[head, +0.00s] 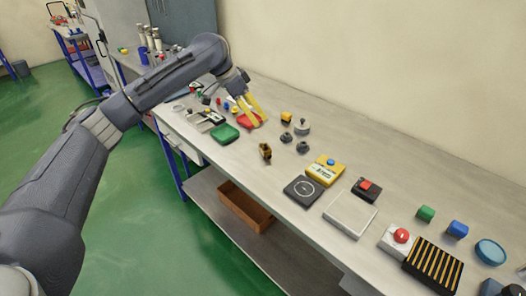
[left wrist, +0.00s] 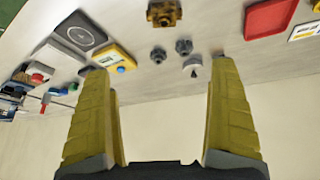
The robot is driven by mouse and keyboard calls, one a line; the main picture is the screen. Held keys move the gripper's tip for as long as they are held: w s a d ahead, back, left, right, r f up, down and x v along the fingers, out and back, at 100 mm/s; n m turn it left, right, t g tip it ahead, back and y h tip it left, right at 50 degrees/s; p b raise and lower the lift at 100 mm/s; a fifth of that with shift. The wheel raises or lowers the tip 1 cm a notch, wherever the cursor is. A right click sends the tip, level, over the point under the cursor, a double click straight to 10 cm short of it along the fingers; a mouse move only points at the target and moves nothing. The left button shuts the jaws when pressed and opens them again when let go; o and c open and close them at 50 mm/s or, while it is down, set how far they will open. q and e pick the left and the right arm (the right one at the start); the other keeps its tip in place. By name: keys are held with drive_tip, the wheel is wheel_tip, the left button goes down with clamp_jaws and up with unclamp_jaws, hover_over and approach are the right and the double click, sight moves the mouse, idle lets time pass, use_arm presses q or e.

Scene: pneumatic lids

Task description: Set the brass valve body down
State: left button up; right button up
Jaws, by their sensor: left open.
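The brass valve body (head: 265,151) sits on the bench near its front edge, apart from my gripper. It also shows at the top edge of the left wrist view (left wrist: 163,13), partly cut off. My left gripper (head: 257,112) has yellow fingers, open with nothing between them. It is over the bench, behind the valve body in the head view, in front of part of the red tray (head: 247,121). My right gripper is not in view.
Dark round fittings (head: 302,147) and a grey knobbed part (head: 302,128) stand close by. A yellow box (head: 325,170), black pad (head: 304,191) and white plate (head: 350,214) lie right. Bare bench surrounds the valve body.

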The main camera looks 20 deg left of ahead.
sight(264, 145)
use_arm(q)
drive_tip(key=shift+y, duration=0.4)
drive_tip(key=x, duration=0.5)
drive_tip(key=a+x, duration=0.1)
drive_tip(key=x, duration=0.5)
drive_tip(key=s+a+f+x, duration=0.1)
drive_tip(key=x, duration=0.5)
drive_tip(key=shift+f, duration=0.2)
drive_tip(key=shift+d, duration=0.1)
drive_tip(key=c, duration=1.7)
